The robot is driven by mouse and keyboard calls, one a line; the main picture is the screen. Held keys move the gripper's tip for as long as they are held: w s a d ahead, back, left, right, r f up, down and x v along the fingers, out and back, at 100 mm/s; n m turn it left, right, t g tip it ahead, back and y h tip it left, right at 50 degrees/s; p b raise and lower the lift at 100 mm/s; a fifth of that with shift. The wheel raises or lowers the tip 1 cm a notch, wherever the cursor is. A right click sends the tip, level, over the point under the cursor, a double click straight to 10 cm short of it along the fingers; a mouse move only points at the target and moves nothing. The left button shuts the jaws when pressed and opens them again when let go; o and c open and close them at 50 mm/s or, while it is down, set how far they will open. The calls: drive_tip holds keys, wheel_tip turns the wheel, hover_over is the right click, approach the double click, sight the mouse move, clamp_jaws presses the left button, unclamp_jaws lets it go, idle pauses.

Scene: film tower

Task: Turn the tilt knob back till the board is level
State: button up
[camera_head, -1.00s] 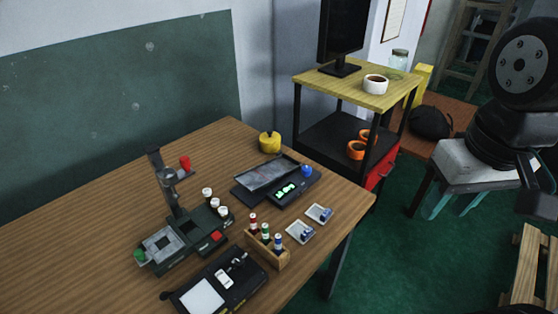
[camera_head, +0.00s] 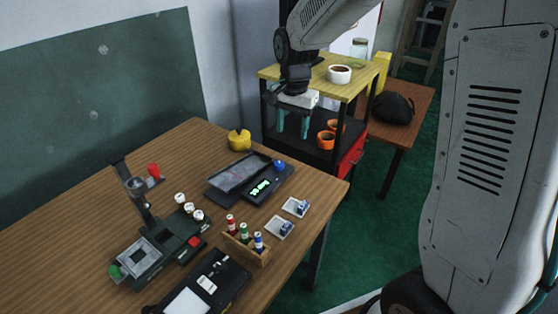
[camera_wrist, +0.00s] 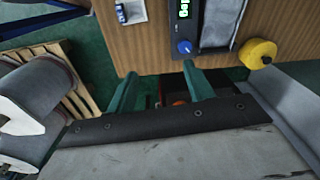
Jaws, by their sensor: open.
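The blue tilt knob (camera_head: 279,165) sits at the far right corner of a dark device on the wooden table. The grey board (camera_head: 238,173) lies beside it and looks tilted on its base. A green lit display (camera_head: 261,187) is on the same device; its digits are too small to read. My gripper (camera_head: 292,126) is open and empty, with teal fingers pointing down, beyond the table's far edge and apart from the knob. In the wrist view the knob (camera_wrist: 184,47) shows just beyond the right fingertip, with part of the board (camera_wrist: 220,22) above it.
A yellow round object (camera_head: 239,139) stands near the board. Two small trays (camera_head: 280,228) and a wooden rack of bottles (camera_head: 247,245) are nearer. The cart (camera_head: 272,73) behind my gripper holds a white bowl (camera_head: 340,75) and orange rings (camera_head: 326,139).

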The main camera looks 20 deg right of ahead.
sight(279, 163)
drive_tip(key=w+f+m, duration=0.1)
drive_tip(key=w+f, duration=0.1)
drive_tip(key=f, duration=0.1)
drive_tip(key=w+f, duration=0.2)
drive_tip(key=f, duration=0.1)
drive_tip(key=w+a+f+m, duration=0.1)
drive_tip(key=w+f, duration=0.1)
drive_tip(key=f, duration=0.1)
drive_tip(key=shift+w+m, duration=0.3)
drive_tip(key=shift+w, duration=0.05)
drive_tip(key=f, duration=0.8)
drive_tip(key=shift+w+f, duration=0.15)
drive_tip(key=shift+w, duration=0.05)
drive_tip(key=c, duration=1)
